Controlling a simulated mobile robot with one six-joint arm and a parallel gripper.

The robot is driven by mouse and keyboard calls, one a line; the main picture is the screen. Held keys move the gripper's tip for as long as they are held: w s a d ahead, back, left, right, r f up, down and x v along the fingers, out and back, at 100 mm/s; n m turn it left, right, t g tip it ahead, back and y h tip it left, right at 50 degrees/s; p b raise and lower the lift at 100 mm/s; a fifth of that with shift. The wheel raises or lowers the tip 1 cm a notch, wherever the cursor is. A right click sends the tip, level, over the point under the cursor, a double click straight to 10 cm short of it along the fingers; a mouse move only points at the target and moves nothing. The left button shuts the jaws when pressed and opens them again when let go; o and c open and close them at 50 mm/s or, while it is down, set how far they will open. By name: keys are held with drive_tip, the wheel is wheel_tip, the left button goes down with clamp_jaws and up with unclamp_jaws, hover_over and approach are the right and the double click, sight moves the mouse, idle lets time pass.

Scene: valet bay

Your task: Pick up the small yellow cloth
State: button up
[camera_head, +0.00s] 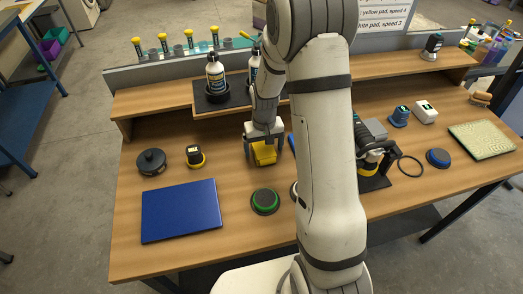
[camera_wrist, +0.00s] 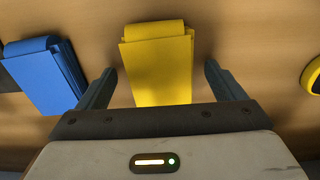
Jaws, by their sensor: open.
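The small yellow cloth (camera_head: 264,154) lies folded on the wooden bench, and it also shows in the wrist view (camera_wrist: 160,65) as a thick folded block. My gripper (camera_head: 265,150) is above it, pointing down. In the wrist view my open gripper (camera_wrist: 158,88) has one finger on each side of the yellow cloth, with gaps between fingers and cloth. I cannot tell how far the fingertips are above the bench. Part of the cloth's near end is hidden by the gripper body.
A folded blue cloth (camera_wrist: 46,72) lies close beside the left finger in the wrist view. A green-ringed pad (camera_head: 265,201) and a blue panel (camera_head: 180,210) are nearer the front. A bottle (camera_head: 215,75) stands on a raised dark tray behind. A yellow-and-black device (camera_head: 195,156) sits left.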

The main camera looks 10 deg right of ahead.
sight(264, 149)
drive_tip(key=shift+c, duration=0.3)
drive_tip(key=c, duration=1)
wheel_tip(264, 149, up, 10)
drive_tip(key=b, duration=0.1)
